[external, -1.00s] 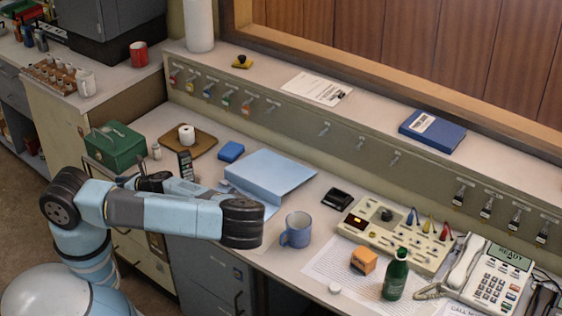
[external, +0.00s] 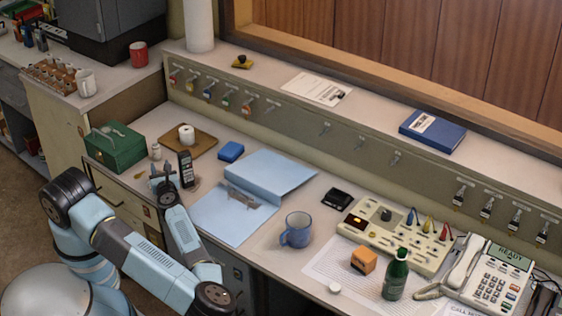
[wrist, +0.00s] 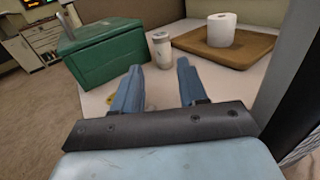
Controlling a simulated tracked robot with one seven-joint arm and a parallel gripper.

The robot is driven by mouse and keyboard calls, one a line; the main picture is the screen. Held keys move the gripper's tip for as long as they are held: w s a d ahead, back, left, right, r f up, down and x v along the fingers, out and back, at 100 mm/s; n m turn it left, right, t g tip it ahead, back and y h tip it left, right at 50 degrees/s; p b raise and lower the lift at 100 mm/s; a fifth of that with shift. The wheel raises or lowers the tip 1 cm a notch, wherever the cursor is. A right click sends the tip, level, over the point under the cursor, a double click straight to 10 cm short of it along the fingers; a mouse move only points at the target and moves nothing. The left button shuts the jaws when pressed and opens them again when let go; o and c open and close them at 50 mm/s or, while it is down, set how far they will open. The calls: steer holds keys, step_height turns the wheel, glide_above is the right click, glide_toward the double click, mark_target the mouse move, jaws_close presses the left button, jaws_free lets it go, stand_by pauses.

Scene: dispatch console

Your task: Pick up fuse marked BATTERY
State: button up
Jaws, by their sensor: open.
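I cannot read the word BATTERY on anything, so I cannot tell which thing is that fuse. A small pale cylinder with a grey cap (wrist: 161,50) stands upright beyond my fingertips, between the green box and the brown tray; it also shows in the external view (external: 155,152). A small yellow thing (wrist: 110,99) lies by my left finger, partly hidden. My gripper (wrist: 159,67) is open and empty, low over the table's left part; in the external view my gripper (external: 163,174) is just left of the black handset.
A green box (external: 115,147) stands at the left and a brown tray (external: 203,144) with a white roll (external: 187,134) behind. The black handset (external: 186,169) stands close on my gripper's right. A blue folder (external: 270,172) and a blue mug (external: 297,230) are farther right.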

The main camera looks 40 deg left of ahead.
mark_target(156, 149)
steer(key=shift+x, duration=6.4)
steer(key=shift+w+d, duration=0.15)
steer(key=c, duration=0.7)
steer(key=shift+r, duration=0.15)
